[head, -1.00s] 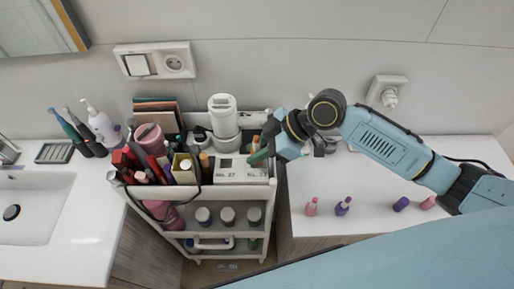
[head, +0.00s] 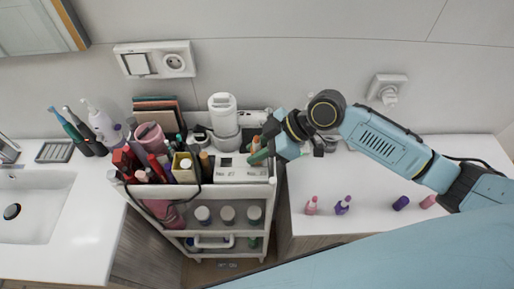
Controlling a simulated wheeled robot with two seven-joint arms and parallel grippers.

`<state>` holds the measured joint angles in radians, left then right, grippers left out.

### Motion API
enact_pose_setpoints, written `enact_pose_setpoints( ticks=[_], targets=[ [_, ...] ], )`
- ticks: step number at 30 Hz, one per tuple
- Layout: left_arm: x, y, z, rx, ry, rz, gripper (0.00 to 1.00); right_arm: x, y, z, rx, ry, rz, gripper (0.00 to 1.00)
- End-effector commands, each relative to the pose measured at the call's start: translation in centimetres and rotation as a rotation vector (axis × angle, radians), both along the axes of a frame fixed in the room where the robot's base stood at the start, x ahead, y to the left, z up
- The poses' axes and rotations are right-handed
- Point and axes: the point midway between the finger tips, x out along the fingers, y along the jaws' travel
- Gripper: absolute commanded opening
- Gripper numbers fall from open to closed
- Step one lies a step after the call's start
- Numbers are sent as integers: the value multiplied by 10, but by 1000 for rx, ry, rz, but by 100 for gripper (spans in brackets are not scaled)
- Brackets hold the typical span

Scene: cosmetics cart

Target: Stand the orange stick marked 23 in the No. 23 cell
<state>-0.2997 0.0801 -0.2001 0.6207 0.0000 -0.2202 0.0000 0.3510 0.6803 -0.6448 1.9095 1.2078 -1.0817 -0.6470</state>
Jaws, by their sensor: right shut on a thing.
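My right gripper (head: 262,151) reaches in from the right over the cart's top tray and is shut. A small orange stick (head: 256,142) shows at its fingertips, roughly upright and partly hidden by the gripper. The white cell holder (head: 240,172) lies on the cart's top tray, just left of and below the gripper. The marking 23 and the cell numbers are too small to read. I cannot tell whether the stick's lower end touches a cell. My left gripper is not in view.
The cart (head: 190,191) holds brushes, a pink cup (head: 149,136), red boxes and a white bottle (head: 223,115) crowded left of the gripper. Small purple and pink bottles (head: 343,205) stand on the right counter (head: 375,235), which has free room. A sink (head: 35,210) is at left.

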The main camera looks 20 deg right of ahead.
Motion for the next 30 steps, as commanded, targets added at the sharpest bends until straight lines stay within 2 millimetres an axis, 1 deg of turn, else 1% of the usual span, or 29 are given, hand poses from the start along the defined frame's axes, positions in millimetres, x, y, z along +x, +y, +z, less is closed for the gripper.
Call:
enact_pose_setpoints(
  ticks=[26, 27, 30],
  targets=[
    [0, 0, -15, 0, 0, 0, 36, 0, 0, -23, 1, 0, 0, 0],
    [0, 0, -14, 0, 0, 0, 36, 0, 0, -23, 1, 0, 0, 28],
    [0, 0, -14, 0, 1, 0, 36, 0, 0, -23, 0, 1, 1, 41]
  ],
)
